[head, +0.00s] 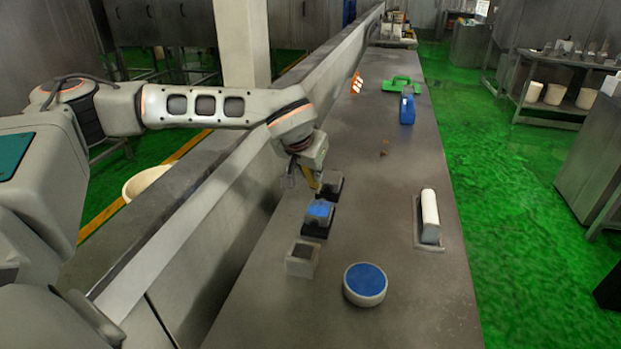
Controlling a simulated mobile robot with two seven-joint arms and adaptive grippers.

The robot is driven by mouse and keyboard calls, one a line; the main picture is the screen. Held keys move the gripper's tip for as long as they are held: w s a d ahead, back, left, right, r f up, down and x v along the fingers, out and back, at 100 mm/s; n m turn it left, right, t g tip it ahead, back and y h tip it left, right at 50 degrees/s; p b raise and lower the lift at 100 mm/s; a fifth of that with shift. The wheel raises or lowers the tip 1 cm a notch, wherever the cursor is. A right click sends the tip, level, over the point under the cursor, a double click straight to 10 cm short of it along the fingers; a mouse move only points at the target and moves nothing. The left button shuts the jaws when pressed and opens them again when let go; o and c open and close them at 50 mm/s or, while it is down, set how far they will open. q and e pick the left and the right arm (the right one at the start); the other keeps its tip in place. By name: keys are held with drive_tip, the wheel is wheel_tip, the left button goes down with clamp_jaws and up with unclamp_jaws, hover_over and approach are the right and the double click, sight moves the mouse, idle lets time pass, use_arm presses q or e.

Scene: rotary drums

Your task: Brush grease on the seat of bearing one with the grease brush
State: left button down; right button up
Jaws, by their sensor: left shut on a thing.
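My left gripper (305,175) reaches over the bench from the left and points down beside the far dark block (331,185). It is shut on a thin, yellowish thing that looks like the grease brush (313,182); its tip is hard to make out. Three small blocks stand in a row, probably the bearing seats: the far dark one, a middle one with a blue top (319,210) and a near grey one (301,259) with a dark top. I cannot tell which is bearing one. A round pale pot with a blue top (365,283), perhaps grease, stands nearer. My right gripper is out of view.
A white roller (430,213) lies in a shallow tray on the right side of the bench (385,180). Farther back are a blue bottle (407,109), a green tool (402,84) and an orange-and-white item (357,83). A low wall (235,165) borders the bench's left.

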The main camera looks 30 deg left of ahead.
use_arm(q)
drive_tip(key=shift+r, duration=0.1)
drive_tip(key=shift+r, duration=1.45)
